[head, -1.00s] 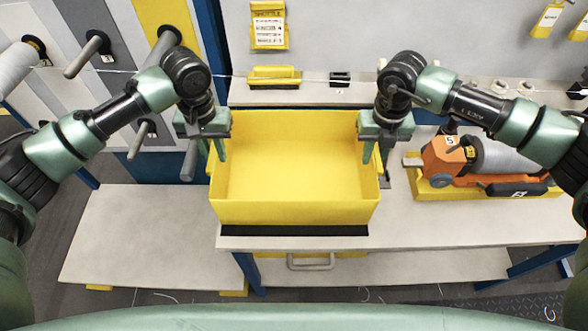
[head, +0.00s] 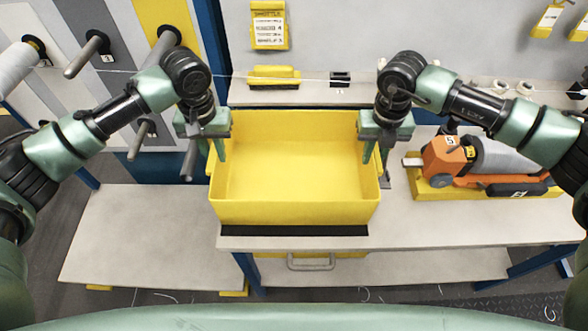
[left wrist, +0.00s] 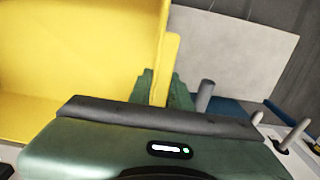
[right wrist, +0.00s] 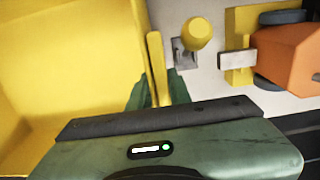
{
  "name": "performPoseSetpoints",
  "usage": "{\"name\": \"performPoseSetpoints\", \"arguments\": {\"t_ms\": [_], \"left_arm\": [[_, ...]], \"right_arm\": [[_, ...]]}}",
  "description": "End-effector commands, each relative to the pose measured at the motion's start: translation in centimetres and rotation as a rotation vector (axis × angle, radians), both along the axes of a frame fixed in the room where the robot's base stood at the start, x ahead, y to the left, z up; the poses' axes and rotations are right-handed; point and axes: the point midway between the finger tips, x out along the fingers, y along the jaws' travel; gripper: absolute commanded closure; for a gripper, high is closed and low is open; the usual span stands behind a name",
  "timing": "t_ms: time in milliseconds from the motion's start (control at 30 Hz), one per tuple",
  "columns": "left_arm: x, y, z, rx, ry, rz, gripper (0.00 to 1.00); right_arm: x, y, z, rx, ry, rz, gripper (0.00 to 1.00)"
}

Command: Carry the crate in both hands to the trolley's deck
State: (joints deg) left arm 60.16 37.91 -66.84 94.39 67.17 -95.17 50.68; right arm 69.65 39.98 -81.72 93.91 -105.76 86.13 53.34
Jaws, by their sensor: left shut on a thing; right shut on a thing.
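The yellow crate (head: 295,212) is open-topped, upright and empty, in the middle of the head view over the pale bench. My left gripper (head: 219,150) is shut on its left side, and the left wrist view shows the fingers at the yellow side piece (left wrist: 172,60). My right gripper (head: 373,152) is shut on its right side, at a similar piece (right wrist: 155,60) in the right wrist view. A low pale deck (head: 145,240), apparently the trolley's, lies left of the bench. I cannot tell whether the crate touches the bench.
The pale bench (head: 440,225) continues right, with an orange machine (head: 447,158) on a yellow base. A dark strip (head: 293,230) lies along the bench edge below the crate. Pegs (head: 85,55) stick out from the panel above the deck. The deck looks clear.

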Motion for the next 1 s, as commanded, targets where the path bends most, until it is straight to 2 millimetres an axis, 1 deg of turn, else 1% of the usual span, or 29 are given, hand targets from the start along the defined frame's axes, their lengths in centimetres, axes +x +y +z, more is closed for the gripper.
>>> {"name": "performPoseSetpoints", "arguments": {"t_ms": [733,867,1000], "left_arm": [[0.1,0.1,0.2,0.0,-0.003,0.001,1.0],[0.1,0.1,0.7,0.001,-0.002,0.001,1.0],[0.1,0.1,2.0,0.001,-0.002,0.001,1.0]], "right_arm": [[0.1,0.0,0.3,0.0,-0.004,-0.002,1.0],[0.1,0.0,0.8,0.0,-0.003,-0.002,1.0],[0.1,0.0,2.0,0.0,-0.003,-0.002,1.0]]}}
